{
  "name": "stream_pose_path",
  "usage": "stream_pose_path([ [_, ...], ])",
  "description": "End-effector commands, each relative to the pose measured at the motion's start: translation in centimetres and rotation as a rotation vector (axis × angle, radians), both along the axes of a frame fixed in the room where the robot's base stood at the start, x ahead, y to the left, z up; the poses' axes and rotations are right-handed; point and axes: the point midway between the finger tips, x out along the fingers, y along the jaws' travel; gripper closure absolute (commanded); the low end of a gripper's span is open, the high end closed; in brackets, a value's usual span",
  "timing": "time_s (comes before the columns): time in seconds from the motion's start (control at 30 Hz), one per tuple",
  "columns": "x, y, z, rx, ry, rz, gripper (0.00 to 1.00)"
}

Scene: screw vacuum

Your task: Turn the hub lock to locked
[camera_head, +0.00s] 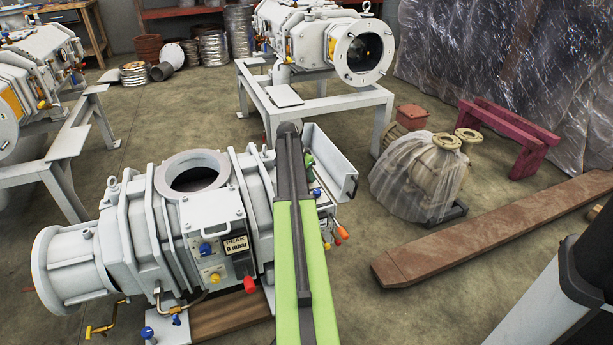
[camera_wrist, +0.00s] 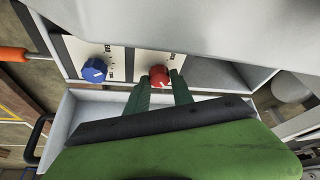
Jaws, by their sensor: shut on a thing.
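In the wrist view, a red knob (camera_wrist: 159,75) sits on a pale panel (camera_wrist: 128,64) with dark lettering too small to read. My gripper (camera_wrist: 159,83) has its two green fingers on either side of the knob, shut on it. A blue knob (camera_wrist: 94,70) with a white pointer mark is to its left on the same panel. I cannot tell which label names the hub lock. In the head view, my green arm reaches over the right end of the grey screw vacuum pump (camera_head: 118,235); the red knob is hidden there.
A grey open tray (camera_head: 335,165) sticks out at the pump's right end. An orange-tipped handle (camera_head: 341,232) is below it. A wooden beam (camera_head: 480,232) lies on the floor to the right, near a plastic-wrapped part (camera_head: 415,182). Another pump stands on a frame (camera_head: 300,100) behind.

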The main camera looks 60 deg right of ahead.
Motion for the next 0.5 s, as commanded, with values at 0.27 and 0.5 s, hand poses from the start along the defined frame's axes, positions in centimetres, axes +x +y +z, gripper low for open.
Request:
stream_pose_path([
  [0.27,0.12,0.06,0.01,-0.002,-0.007,0.151,1.0],
  [0.5,0.01,-0.02,0.03,-0.004,-0.008,0.368,1.0],
])
